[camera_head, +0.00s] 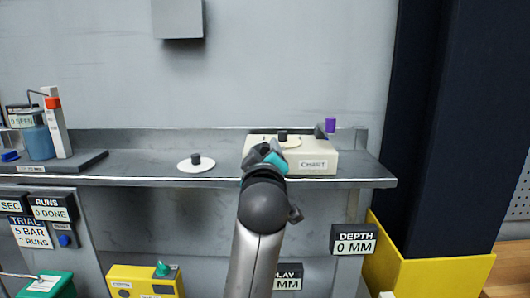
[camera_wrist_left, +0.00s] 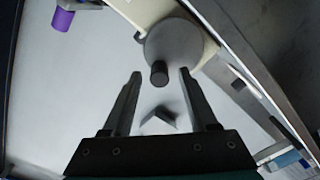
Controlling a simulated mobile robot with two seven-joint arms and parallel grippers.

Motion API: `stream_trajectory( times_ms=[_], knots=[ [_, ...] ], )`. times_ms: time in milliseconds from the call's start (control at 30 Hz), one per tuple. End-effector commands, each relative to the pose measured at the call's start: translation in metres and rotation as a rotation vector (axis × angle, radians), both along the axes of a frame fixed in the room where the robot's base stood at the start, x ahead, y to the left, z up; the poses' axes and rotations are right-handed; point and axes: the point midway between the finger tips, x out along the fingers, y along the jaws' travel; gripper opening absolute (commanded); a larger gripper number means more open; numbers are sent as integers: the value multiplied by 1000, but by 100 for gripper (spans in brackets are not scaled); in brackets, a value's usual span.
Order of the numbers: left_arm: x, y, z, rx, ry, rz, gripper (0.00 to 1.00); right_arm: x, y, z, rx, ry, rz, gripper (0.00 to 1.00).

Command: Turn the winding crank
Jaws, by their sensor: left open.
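The cream box marked CHART (camera_head: 313,164) stands on the shelf; a pale disc with a black knob (camera_head: 282,135) is on its top. A purple cylinder (camera_head: 330,125) stands at its back right corner; it may be the crank's grip. The left wrist view shows the purple cylinder (camera_wrist_left: 63,19) at the upper left and a grey disc (camera_wrist_left: 178,48) with a black knob (camera_wrist_left: 159,74) ahead. My left gripper (camera_head: 266,156) is at the box's front left in the head view. Its fingers (camera_wrist_left: 160,86) are open, with the knob between their tips in the picture; contact cannot be told. My right gripper is out of view.
A loose white disc with a black knob (camera_head: 196,164) lies on the shelf (camera_head: 130,172) left of the box. A blue bottle (camera_head: 38,142) and a white-and-red stand (camera_head: 55,125) are at the far left. Yellow-based dark column (camera_head: 425,262) stands at right.

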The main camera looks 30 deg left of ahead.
Motion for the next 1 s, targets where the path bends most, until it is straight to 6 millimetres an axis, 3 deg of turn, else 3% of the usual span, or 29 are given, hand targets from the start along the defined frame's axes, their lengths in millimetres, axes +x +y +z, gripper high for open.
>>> stream_trajectory(
  times_ms=[233, 733, 1000],
  knots=[
    [0, 0, 0, 1, 1, 0, 58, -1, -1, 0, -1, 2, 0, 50],
    [0, 0, 0, 0, 1, 1, 2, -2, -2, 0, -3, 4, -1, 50],
    [0, 0, 0, 0, 2, 1, 0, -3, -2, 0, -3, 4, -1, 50]
  ],
)
